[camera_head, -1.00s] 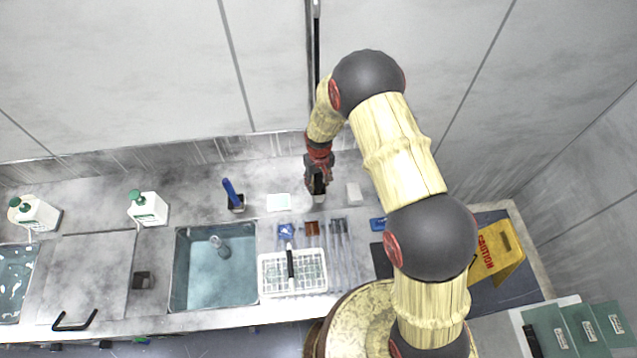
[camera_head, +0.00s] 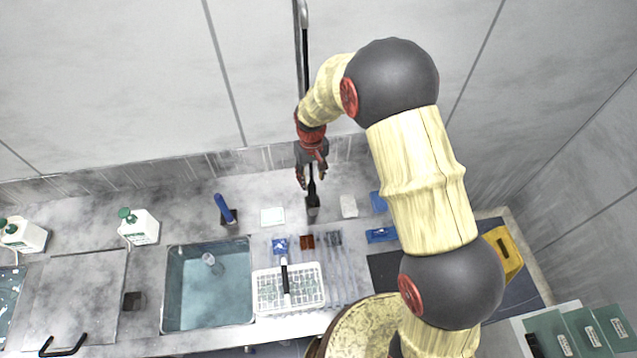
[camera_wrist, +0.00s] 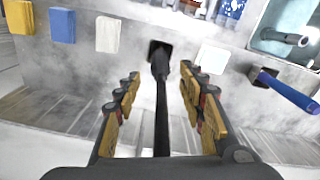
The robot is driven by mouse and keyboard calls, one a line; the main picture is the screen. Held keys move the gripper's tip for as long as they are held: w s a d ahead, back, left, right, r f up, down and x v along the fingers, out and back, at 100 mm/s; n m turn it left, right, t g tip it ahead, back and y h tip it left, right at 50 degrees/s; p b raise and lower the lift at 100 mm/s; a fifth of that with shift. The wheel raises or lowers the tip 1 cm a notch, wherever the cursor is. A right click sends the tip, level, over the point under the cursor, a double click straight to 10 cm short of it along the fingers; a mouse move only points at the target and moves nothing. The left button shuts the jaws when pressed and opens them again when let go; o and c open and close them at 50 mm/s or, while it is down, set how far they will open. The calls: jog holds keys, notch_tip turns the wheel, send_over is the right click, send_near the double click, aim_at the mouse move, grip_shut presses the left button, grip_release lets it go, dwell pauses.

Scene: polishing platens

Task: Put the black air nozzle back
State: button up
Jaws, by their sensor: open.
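The black air nozzle (camera_head: 312,188) stands upright in a dark square holder (camera_head: 313,208) on the grey counter near the back wall. In the wrist view the nozzle (camera_wrist: 160,64) has its lower end in the black holder (camera_wrist: 157,46), and a black stem or hose runs from it toward the camera. My gripper (camera_head: 311,181) is open just above the holder. In the wrist view its two fingers (camera_wrist: 161,74) stand on either side of the nozzle's line, with visible gaps on both sides. Whether the nozzle is fully seated I cannot tell.
A blue tool (camera_head: 223,206) stands in another holder to the left. White and blue pads (camera_head: 348,206) lie to the right. The wall is close behind.

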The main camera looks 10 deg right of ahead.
jog(key=s+d+r+m+t, duration=0.1)
jog(key=s+d+r, duration=0.25)
jog(key=r, duration=0.85)
jog(key=s+d+r+t, duration=0.25)
jog(key=s+r, duration=0.25)
jog(key=r, duration=0.7)
jog(key=s+d+r, duration=0.2)
jog(key=s+r, duration=0.1)
jog(key=s, duration=0.3)
jog(key=s+d+r+m+t, duration=0.1)
jog(key=s+r, duration=0.2)
jog(key=s, duration=0.4)
jog(key=s+d+r+m+t, duration=0.1)
jog(key=s+d+r, duration=0.1)
jog(key=s, duration=0.4)
jog(key=shift+s+d+r, duration=0.3)
jog(key=shift+s+r, duration=0.1)
jog(key=shift+r, duration=0.35)
